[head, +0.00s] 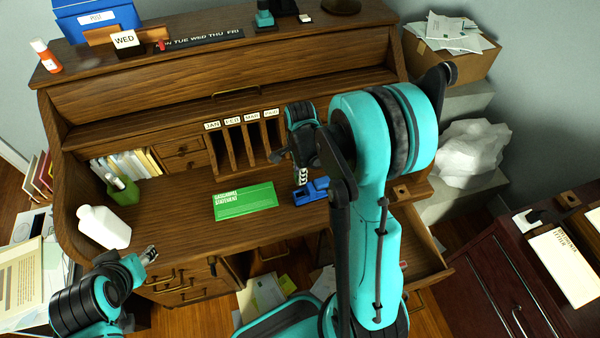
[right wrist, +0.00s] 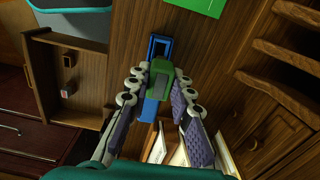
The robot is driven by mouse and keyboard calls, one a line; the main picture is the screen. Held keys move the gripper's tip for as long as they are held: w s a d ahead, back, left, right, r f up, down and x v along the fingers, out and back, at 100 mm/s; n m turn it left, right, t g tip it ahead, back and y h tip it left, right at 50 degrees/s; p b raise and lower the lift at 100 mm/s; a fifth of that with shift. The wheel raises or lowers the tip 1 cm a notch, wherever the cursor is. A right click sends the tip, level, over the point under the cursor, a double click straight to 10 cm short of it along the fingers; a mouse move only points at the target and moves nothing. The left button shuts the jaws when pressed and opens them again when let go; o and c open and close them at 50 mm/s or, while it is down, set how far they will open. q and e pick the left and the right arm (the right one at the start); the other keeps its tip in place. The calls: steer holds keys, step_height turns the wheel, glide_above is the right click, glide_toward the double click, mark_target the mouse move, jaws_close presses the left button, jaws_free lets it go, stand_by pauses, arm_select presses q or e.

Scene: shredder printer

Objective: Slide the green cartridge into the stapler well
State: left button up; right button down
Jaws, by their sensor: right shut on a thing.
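The blue stapler (head: 318,187) sits on the desk top, partly hidden by my right arm in the head view. In the right wrist view the stapler (right wrist: 161,44) shows an open dark well at its upper end. The green cartridge (right wrist: 160,80) is between the fingers of my right gripper (right wrist: 157,88), over the stapler's middle. I cannot tell whether it touches the stapler. In the head view my right gripper (head: 301,180) points down beside the stapler, and the cartridge is hidden. My left gripper (head: 150,254) is at the desk's front left, its opening unclear.
A green statement card (head: 245,202) lies left of the stapler. Labelled pigeonholes (head: 240,147) stand behind. An open drawer (head: 415,255) juts out at the right.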

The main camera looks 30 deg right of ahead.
steer(key=shift+f+b, duration=2.1)
steer(key=shift+f, duration=0.55)
steer(key=shift+f+b, duration=0.1)
steer(key=shift+b, duration=0.2)
steer(key=shift+f+b, duration=1.6)
steer(key=shift+f, duration=0.2)
steer(key=c, duration=1.3)
jaws_free()
step_height(320, 180, up, 12)
steer(key=shift+r, duration=0.1)
